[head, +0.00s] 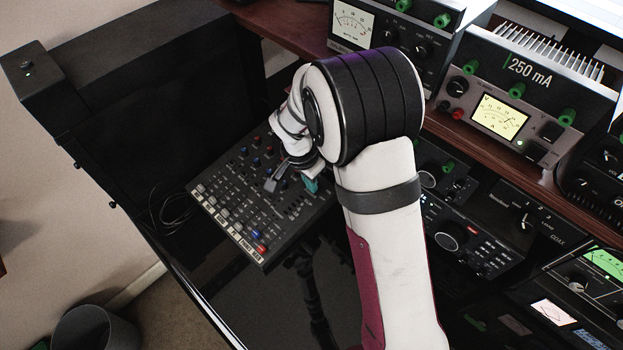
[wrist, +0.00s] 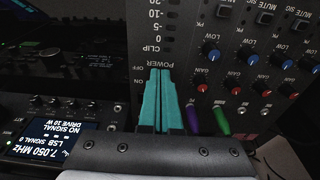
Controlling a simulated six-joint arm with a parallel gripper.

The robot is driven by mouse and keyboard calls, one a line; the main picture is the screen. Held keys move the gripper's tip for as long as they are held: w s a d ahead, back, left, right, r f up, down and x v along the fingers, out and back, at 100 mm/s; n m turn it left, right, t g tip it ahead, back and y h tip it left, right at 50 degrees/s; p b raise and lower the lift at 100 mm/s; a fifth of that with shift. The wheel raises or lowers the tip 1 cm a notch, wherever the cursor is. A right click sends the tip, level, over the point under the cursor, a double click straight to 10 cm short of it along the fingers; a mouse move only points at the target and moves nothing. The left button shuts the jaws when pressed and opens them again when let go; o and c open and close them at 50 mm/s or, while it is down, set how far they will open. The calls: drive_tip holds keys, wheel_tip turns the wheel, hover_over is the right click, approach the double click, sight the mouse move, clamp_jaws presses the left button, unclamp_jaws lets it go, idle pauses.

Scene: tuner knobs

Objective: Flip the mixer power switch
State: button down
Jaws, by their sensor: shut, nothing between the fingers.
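The mixer (head: 275,238) is a dark slanted panel with rows of knobs and small buttons, left of my arm in the head view. In the wrist view its panel (wrist: 188,40) is upside down, with the printed words POWER, ON and OFF. My gripper (wrist: 160,72) has two teal fingers, shut together and empty, with their tips over the panel at the POWER label. The power switch itself cannot be made out; the fingers cover that spot. In the head view, my gripper (head: 311,185) is at the mixer's right side. Contact with the panel cannot be told.
A radio with a lit display (wrist: 47,137) stands left in the wrist view. Purple (wrist: 192,118) and green (wrist: 222,120) plugs are close right of the fingers. Blue and red knobs lie further right. A 250 mA meter unit (head: 500,117) sits on the wooden shelf.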

drive_tip(key=shift+w+d+r, duration=0.2)
drive_tip(key=shift+w+d, duration=0.3)
drive_tip(key=shift+r, duration=0.2)
drive_tip(key=r, duration=0.3)
drive_tip(key=a+r, duration=0.1)
drive_tip(key=r, duration=0.1)
drive_tip(key=shift+s, duration=0.35)
drive_tip(key=s+a+r, duration=0.3)
drive_tip(key=r, duration=0.4)
drive_tip(key=shift+s+r, duration=0.1)
